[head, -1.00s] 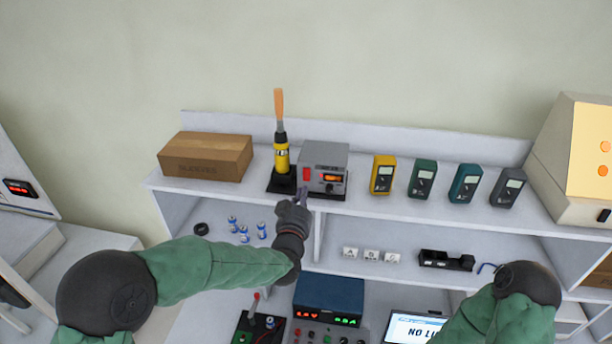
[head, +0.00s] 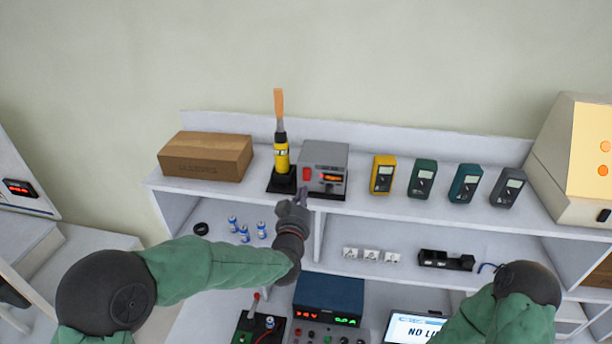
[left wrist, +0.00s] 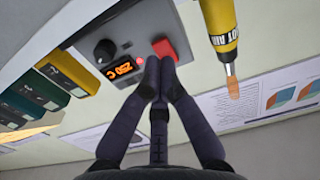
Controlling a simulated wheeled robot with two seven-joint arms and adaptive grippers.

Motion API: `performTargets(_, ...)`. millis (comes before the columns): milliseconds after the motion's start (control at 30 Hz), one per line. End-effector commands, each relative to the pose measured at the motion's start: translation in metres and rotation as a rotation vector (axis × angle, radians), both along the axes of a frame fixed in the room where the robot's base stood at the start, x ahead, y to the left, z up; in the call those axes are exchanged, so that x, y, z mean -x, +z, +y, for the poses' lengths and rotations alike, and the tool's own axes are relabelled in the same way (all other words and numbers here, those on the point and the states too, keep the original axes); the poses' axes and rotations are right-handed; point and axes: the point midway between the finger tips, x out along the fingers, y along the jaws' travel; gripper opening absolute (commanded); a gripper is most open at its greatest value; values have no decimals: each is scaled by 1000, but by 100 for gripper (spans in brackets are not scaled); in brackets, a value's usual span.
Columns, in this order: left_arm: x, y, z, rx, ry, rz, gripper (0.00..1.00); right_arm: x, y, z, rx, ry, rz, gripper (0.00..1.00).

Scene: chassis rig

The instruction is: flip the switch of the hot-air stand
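The hot-air stand is a grey box (head: 326,158) with a lit orange display and a knob, on the top shelf. Its red switch (head: 307,174) is on the left of the front face; it also shows in the left wrist view (left wrist: 165,49). A yellow hot-air tool (head: 281,158) stands upright in a black holder beside the box. My left gripper (head: 301,193) is shut and empty, just in front of and below the switch. In the left wrist view its fingertips (left wrist: 159,65) meet at the switch's edge; I cannot tell whether they touch it. My right gripper is out of view.
A cardboard box (head: 206,156) is left of the tool. Several meters, a yellow one (head: 383,175) nearest, stand to the right. The shelf edge (head: 420,211) runs below. Batteries (head: 243,234) and a power supply (head: 329,298) are lower down.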

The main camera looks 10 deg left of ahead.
Motion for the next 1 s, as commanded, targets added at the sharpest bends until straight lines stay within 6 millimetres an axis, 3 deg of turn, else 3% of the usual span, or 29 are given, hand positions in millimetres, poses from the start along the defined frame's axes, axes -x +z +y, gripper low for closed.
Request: performTargets(1000, -15, -1, 0, 0, 0, 0, 0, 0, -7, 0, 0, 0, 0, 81)
